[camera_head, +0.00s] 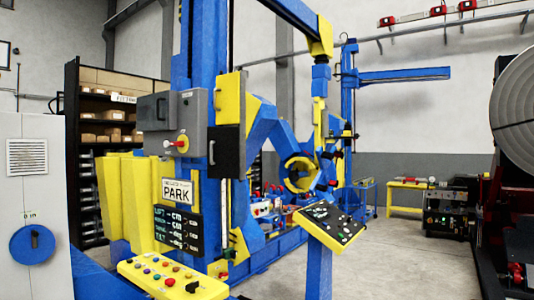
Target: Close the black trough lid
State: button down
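A black flat panel (226,151) with a handle on its left side is on the blue column of the positioner, left of the picture's middle. It looks like the trough lid. A tall yellow trough-like housing (229,98) runs up the column right above and behind it. The panel seems to stand at an angle to the housing, but I cannot tell for sure how far it is open. My gripper is not in view.
A grey box with a red knob (181,143) and a PARK sign (177,191) are left of the panel. A yellow button console (172,280) stands in front, and a tilted black control panel (329,225) stands to the right. Open floor (400,260) lies at right.

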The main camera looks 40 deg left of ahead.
aim_at(222, 142)
jog(key=k, duration=0.85)
jog(key=u, duration=1.25)
jog(key=i, duration=0.5)
jog(key=z, duration=0.05)
